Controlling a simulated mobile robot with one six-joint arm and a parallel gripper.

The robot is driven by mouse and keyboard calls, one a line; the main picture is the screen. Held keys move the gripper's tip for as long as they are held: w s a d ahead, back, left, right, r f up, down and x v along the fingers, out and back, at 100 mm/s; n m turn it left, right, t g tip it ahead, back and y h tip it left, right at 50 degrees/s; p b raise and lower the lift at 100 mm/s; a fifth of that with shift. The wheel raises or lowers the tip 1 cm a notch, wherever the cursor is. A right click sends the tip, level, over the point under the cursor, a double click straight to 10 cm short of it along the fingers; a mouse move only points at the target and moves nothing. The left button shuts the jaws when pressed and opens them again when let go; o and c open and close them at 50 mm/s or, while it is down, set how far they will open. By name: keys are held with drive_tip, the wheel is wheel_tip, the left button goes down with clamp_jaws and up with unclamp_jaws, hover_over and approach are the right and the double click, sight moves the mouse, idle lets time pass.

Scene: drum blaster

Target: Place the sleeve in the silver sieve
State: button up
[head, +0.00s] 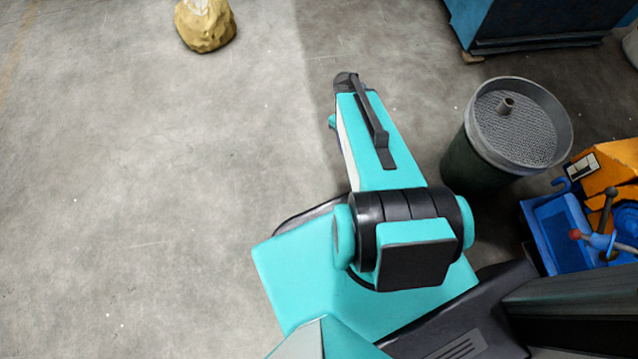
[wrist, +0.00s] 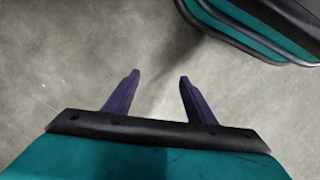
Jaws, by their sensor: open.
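The silver sieve (head: 545,110) sits on top of a dark green drum (head: 470,165), right of my arm in the head view. In the head view the arm hides the gripper's fingers. The sieve and the sleeve are not in the wrist view.
An orange and blue machine (head: 562,232) with a red-knobbed lever stands right of the drum. A blue metal container (head: 540,25) is at the top right. A yellowish rock-like object (head: 205,30) lies at the top left. The concrete floor on the left is clear.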

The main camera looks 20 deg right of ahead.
drive_tip(key=s+a+f+m+g, duration=0.1)
drive_tip(key=s+a+f, duration=0.2)
drive_tip(key=s+a, duration=0.3)
drive_tip(key=s+a+f+m, duration=0.1)
drive_tip(key=s+a+f, duration=0.3)
drive_tip(key=a, duration=0.8)
drive_tip(key=s, duration=0.2)
drive_tip(key=shift+s+f+m+g, duration=0.25)
drive_tip(key=shift+s+m+g, duration=0.05)
drive_tip(key=shift+m+g, duration=0.1)
drive_tip(key=shift+r, duration=0.1)
